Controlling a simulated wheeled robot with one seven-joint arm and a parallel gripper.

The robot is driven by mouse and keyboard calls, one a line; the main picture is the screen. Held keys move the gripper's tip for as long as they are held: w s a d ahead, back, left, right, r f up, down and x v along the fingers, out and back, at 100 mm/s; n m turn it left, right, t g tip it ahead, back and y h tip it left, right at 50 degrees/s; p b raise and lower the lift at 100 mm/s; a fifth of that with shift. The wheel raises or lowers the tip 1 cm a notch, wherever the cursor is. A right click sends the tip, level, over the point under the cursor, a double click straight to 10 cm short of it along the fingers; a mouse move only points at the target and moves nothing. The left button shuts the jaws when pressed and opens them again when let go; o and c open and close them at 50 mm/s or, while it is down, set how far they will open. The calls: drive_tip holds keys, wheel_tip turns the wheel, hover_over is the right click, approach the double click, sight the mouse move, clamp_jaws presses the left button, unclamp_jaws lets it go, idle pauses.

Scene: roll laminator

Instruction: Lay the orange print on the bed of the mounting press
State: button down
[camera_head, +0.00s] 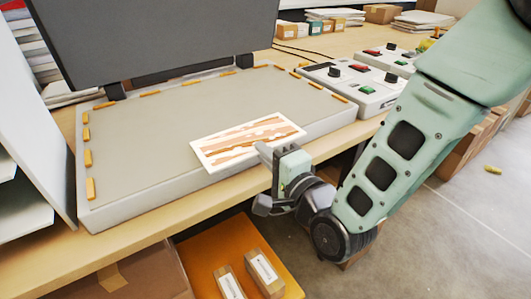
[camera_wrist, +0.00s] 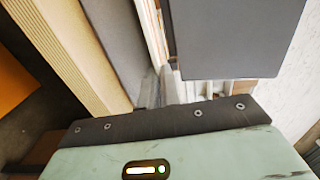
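The orange print (camera_head: 247,141) is a pale sheet with orange and brown bands. In the head view it shows over the front edge of the press bed (camera_head: 150,150), tilted relative to it; I cannot tell whether it touches the bed. My gripper (camera_head: 265,153) is at the print's front right corner and looks shut on its edge. In the wrist view the fingertips (camera_wrist: 161,88) are close together, and the print (camera_wrist: 154,35) is seen nearly edge-on beyond them. The grey bed is bare apart from small orange tabs around its border. The dark press lid (camera_head: 150,35) stands raised behind it.
Control boxes (camera_head: 358,86) with knobs and buttons stand right of the bed. White shelving (camera_head: 30,130) is close on the left. Small boxes and paper stacks are at the back of the wooden table (camera_head: 150,232). Boxes sit on an orange surface (camera_head: 205,250) below.

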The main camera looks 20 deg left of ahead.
drive_tip(key=shift+f+b, duration=0.15)
drive_tip(key=shift+b, duration=0.25)
idle(0.3)
drive_tip(key=c, duration=1.6)
unclamp_jaws()
drive_tip(key=shift+o, duration=0.2)
